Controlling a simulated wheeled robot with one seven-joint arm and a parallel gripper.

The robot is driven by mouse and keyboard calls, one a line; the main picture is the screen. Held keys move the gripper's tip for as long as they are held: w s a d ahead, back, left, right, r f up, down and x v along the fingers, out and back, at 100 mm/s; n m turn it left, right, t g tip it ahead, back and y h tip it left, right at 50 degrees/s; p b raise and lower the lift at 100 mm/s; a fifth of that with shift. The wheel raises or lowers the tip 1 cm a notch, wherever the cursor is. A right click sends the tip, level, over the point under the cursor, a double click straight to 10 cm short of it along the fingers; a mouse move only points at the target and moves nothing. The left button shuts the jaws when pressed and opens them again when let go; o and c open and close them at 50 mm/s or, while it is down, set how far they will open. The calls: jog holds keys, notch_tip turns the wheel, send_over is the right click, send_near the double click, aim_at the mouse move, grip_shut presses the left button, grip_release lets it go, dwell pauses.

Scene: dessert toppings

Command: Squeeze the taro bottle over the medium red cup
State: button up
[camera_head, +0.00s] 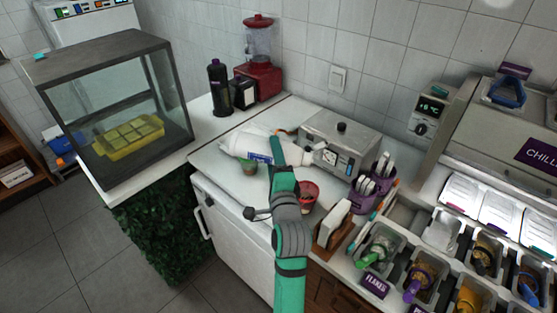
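A white bottle (246,143) with a blue-purple label, probably the taro bottle, is tipped nearly level above the white counter. Its base points left and its narrow end points right, at the far end of my green and grey arm. My gripper (281,133) is at the bottle's middle and seems shut on it; the fingers are mostly hidden by the arm and bottle. A red cup (309,194) stands on the counter, right of my arm and nearer than the bottle's narrow end.
A grey metal box (340,142) stands close behind and right of the bottle. A purple holder (374,190) and a wooden holder (332,228) stand right of the red cup. A dark bottle (218,88) and red blender (259,80) stand behind. Topping bins fill the right.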

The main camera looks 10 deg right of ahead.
aim_at(288, 159)
jog(key=r+m, duration=0.1)
jog(key=r+m+t, duration=0.1)
jog(key=m, duration=0.1)
jog(key=shift+a, duration=0.15)
jog(key=shift+m+h, duration=0.3)
jog(key=shift+m, duration=0.3)
jog(key=d+m, duration=0.1)
jog(key=m, duration=0.1)
jog(key=s+d+f+m+t+h, duration=0.1)
jog(key=m, duration=0.1)
jog(key=d+m+h, duration=0.1)
jog(key=m, duration=0.1)
jog(key=shift+s+d+f+t, duration=0.2)
jog(key=shift+f+t, duration=0.2)
jog(key=shift+s+d+f+m+h, duration=0.15)
jog(key=shift+d+m+h, duration=0.2)
jog(key=shift+m+h, duration=0.45)
jog(key=shift+d+m, duration=0.1)
jog(key=shift+m, duration=0.2)
jog(key=shift+s, duration=0.1)
